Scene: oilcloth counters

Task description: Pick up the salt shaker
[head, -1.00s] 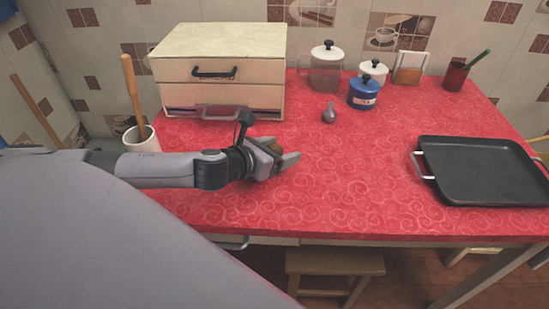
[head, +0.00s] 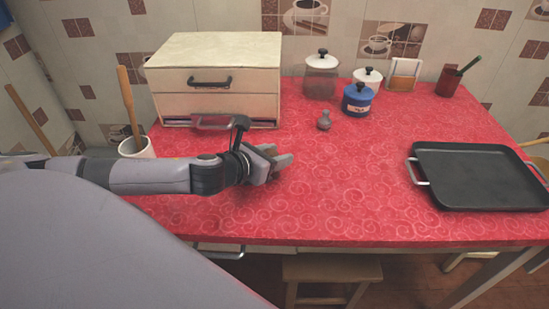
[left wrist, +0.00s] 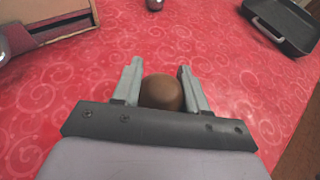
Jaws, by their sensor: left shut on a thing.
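My left gripper (head: 280,155) is over the front left part of the red counter. In the left wrist view its fingers (left wrist: 159,68) are shut on a brown, round-topped thing (left wrist: 160,92), which I take to be the salt shaker. Only its rounded top shows there; its lower part is hidden by the gripper. I cannot tell whether it touches the counter. A similar small grey-brown shaker (head: 324,120) stands further back to the right, apart from the gripper. Its lower end also shows at the top of the left wrist view (left wrist: 154,4). My right gripper is not in view.
A cream drawer cabinet (head: 217,80) stands behind my left gripper. A blue jar (head: 357,101), white-lidded jars (head: 320,78) and a dark red cup (head: 448,82) stand at the back. A black tray (head: 480,180) lies at the right. The counter's middle is clear.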

